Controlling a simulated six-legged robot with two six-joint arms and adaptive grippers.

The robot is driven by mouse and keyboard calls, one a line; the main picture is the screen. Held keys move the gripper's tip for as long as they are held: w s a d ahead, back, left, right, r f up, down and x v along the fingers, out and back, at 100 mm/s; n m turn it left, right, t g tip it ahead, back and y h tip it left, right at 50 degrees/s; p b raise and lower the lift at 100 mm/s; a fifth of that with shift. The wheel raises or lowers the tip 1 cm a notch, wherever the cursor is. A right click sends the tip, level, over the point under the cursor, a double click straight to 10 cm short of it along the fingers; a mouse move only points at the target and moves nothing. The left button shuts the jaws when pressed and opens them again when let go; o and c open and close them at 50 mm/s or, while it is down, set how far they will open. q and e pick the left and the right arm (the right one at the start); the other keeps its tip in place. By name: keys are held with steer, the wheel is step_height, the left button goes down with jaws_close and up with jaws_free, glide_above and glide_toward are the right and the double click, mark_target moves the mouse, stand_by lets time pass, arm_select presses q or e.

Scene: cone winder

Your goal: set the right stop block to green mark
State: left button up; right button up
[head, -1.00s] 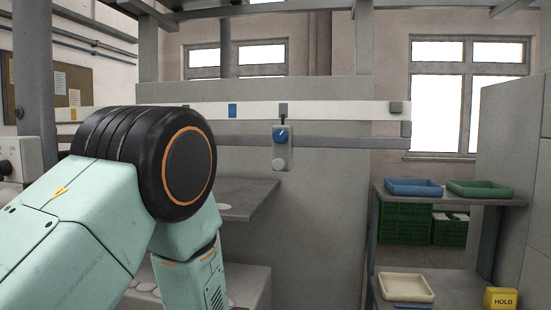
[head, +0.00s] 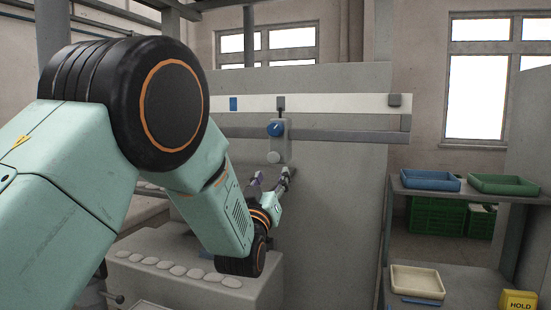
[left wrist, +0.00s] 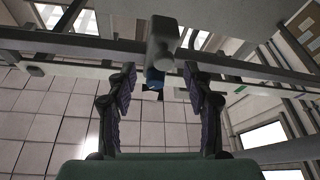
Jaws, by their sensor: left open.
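The stop block (head: 274,151) is a grey piece on the horizontal rail, with a blue knob (head: 275,129), a pale round button (head: 274,157) and a dark pointer (head: 281,102) reaching up onto the white strip. My left gripper (head: 271,179) is open and empty just below the block, fingers pointing up towards it. In the left wrist view the block (left wrist: 164,38) and its blue knob (left wrist: 154,76) appear between the open fingers, with no visible contact. A blue mark (head: 233,104) is on the strip left of the pointer. My right gripper is out of view.
Below my left gripper is a grey ledge (head: 247,296) with several pale discs. At right a shelf holds a blue tray (head: 430,181) and a green tray (head: 503,185); a cream tray (head: 417,282) sits lower.

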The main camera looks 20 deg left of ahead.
mark_target(272, 159)
arm_select(q)
steer(key=shift+w+a+r+n, duration=0.3)
steer(key=shift+w+a+r, duration=0.15)
steer(key=shift+a+r, duration=0.2)
steer(key=w+r, duration=0.1)
steer(key=w+p, duration=0.1)
steer(key=shift+w+d+r+p, duration=0.2)
steer(key=shift+w+r+p, duration=0.1)
steer(key=shift+r, duration=0.05)
steer(key=w, duration=0.3)
steer(key=shift+w+a+p, duration=0.15)
steer(key=shift+a+p, duration=0.1)
steer(key=shift+p, duration=0.05)
steer(key=shift+w+a+r, duration=0.15)
steer(key=shift+s+r, duration=0.2)
steer(key=shift+r, duration=0.05)
steer(key=shift+s+d, duration=0.1)
steer(key=shift+d, duration=0.2)
steer(key=shift+w+f, duration=0.1)
steer(key=shift+w, duration=0.2)
steer(key=shift+c, duration=1.3)
steer(key=shift+s+a, duration=0.2)
steer(key=shift+a, duration=0.05)
steer(key=c, duration=0.4)
steer(key=shift+d, duration=0.2)
jaws_close()
steer(key=shift+a, duration=0.1)
